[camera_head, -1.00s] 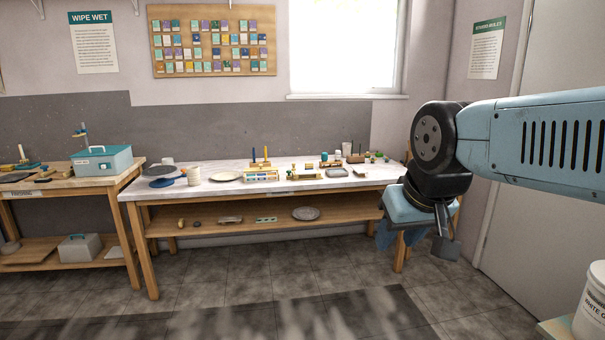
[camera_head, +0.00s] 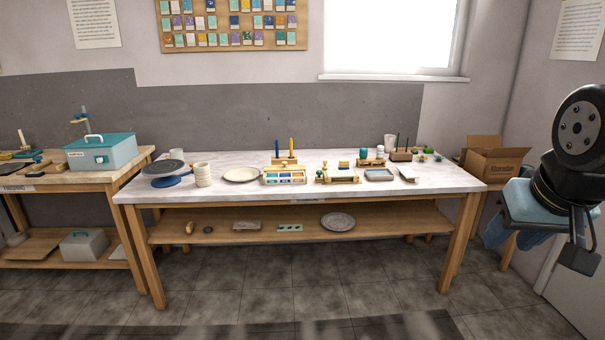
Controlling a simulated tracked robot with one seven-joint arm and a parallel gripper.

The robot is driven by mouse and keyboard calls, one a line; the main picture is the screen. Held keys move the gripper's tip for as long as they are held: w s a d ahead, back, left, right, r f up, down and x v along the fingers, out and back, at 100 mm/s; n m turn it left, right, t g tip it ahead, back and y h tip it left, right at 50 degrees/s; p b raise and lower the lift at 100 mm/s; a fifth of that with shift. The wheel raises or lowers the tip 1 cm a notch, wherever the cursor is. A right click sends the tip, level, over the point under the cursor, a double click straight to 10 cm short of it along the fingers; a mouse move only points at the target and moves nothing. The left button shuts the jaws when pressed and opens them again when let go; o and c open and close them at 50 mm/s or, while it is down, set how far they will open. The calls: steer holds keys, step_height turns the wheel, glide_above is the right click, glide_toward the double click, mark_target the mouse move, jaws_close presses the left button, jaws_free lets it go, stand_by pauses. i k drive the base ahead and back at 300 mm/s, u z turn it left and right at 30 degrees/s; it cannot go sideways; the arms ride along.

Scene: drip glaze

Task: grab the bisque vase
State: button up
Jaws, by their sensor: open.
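A cream, ribbed, upright vessel (camera_head: 203,175), which looks like the bisque vase, stands near the left front of the marble-topped table. It is beside a dark banding wheel (camera_head: 164,169) with a blue base. A smaller pale cup (camera_head: 176,154) stands behind them, and a tall pale vessel (camera_head: 390,143) stands at the back right; I cannot tell for certain which is the vase. My gripper (camera_head: 535,246) hangs at the right edge, in front of and right of the table, far from these vessels. It is open and empty, pointing down.
The marble-topped table (camera_head: 225,159) also carries a plate (camera_head: 241,175), a glaze rack (camera_head: 285,178), trays and brush stands. A cardboard box (camera_head: 493,160) stands at right. A side bench with a teal-lidded case (camera_head: 100,153) is at left.

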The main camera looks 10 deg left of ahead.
mark_target(202, 170)
steer(key=u, duration=0.25)
steer(key=i, duration=1.45)
steer(key=u, duration=0.7)
